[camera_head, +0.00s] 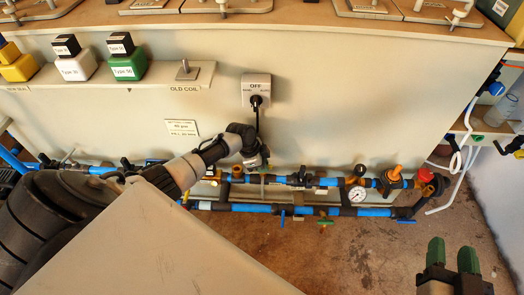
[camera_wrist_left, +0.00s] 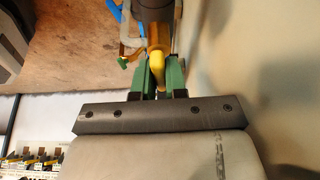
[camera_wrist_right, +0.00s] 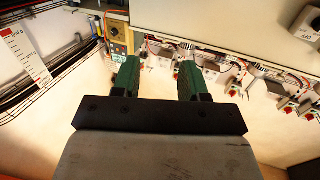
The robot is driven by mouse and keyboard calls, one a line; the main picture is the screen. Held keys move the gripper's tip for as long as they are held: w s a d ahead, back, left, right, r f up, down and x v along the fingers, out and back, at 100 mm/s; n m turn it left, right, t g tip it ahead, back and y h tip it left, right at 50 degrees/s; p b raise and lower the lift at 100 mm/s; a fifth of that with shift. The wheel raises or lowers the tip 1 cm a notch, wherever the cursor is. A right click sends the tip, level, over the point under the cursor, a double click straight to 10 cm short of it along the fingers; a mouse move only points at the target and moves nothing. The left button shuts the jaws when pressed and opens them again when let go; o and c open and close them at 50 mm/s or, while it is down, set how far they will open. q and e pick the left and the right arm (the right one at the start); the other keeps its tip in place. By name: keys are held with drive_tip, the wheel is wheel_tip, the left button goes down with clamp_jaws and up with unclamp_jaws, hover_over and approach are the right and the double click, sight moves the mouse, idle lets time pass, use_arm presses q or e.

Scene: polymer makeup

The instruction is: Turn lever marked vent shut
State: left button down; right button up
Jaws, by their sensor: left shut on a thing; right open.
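My left gripper (camera_wrist_left: 158,82) is shut on a yellow lever (camera_wrist_left: 157,62), which sits between its green fingers below a brass-coloured fitting in the left wrist view. In the head view, the left gripper (camera_head: 262,160) reaches the pipework at the front of the beige cabinet; its fingers and the held lever are hidden there. I cannot read a vent label on the lever. My right gripper (camera_head: 453,257) is open and empty at the lower right; its green fingers stand apart in the right wrist view (camera_wrist_right: 157,77).
A blue pipe (camera_head: 258,208) with valves runs low along the cabinet (camera_head: 350,90). A gauge (camera_head: 357,194), an orange valve handle (camera_head: 397,171) and a red part (camera_head: 427,176) are to the right. An OFF switch (camera_head: 256,88) is above the left gripper. The floor (camera_head: 350,255) is clear.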

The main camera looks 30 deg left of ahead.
use_arm(q)
drive_tip(key=shift+m, duration=0.4)
use_arm(e)
drive_tip(key=shift+a+r+t+y, duration=0.15)
drive_tip(key=shift+r+t+y, duration=0.15)
drive_tip(key=shift+r+t, duration=0.4)
drive_tip(key=shift+r, duration=0.1)
use_arm(q)
drive_tip(key=c, duration=1.2)
unclamp_jaws()
drive_tip(key=shift+o, duration=0.2)
drive_tip(key=shift+r, duration=0.1)
use_arm(e)
drive_tip(key=shift+w, duration=0.1)
